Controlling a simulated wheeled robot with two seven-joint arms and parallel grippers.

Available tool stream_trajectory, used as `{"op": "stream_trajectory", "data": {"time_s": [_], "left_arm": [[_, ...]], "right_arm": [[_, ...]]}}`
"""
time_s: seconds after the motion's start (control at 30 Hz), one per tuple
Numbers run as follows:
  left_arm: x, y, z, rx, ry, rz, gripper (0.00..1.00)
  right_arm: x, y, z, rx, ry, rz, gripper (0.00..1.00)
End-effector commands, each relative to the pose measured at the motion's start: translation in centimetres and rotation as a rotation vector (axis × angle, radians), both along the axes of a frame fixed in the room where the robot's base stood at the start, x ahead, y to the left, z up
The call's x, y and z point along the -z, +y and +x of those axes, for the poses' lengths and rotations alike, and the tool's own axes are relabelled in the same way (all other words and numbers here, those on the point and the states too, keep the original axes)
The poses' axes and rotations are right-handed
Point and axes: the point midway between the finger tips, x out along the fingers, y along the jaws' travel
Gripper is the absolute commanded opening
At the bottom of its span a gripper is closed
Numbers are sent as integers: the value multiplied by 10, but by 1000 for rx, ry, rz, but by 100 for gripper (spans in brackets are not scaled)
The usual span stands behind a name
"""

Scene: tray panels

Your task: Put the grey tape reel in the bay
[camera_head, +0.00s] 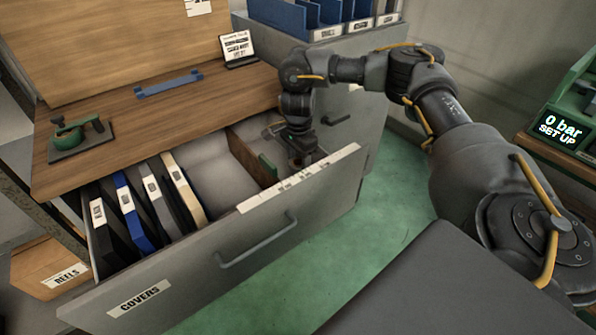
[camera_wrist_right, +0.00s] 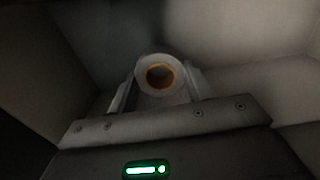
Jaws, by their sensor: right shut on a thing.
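The tape reel (camera_wrist_right: 160,59) is a pale grey ring with an orange core, seen in the right wrist view. My right gripper (camera_head: 301,160) is shut on it, with one finger on each side of the ring. In the head view this gripper points down into the right end of the open drawer (camera_head: 290,228), inside a compartment beyond a brown divider (camera_head: 248,157). The gripper and drawer front hide the reel there. The wrist view shows dim compartment walls around the reel. I cannot tell whether the reel touches the floor. My left gripper is not in view.
Several upright binders (camera_head: 129,211) fill the drawer's left part, with an empty stretch beside them. A REELS box (camera_head: 50,268) stands at lower left.

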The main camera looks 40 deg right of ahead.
Motion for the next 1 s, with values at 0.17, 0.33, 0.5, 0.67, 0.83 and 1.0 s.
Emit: {"op": "stream_trajectory", "data": {"time_s": [0.17, 0.33, 0.5, 0.67, 0.83, 1.0], "left_arm": [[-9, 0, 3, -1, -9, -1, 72], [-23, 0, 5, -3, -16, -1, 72], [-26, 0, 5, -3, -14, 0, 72], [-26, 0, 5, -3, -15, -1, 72], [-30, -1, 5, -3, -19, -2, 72], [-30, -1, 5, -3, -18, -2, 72]], "right_arm": [[23, 0, -1, 1, 4, 0, 27], [41, 0, 0, 1, 1, 1, 27], [41, 0, 0, 0, 0, 0, 27], [42, 0, 0, 0, 0, 0, 27], [44, 0, 0, -1, 0, 0, 59], [44, 0, 0, -1, 1, 0, 71]]}}
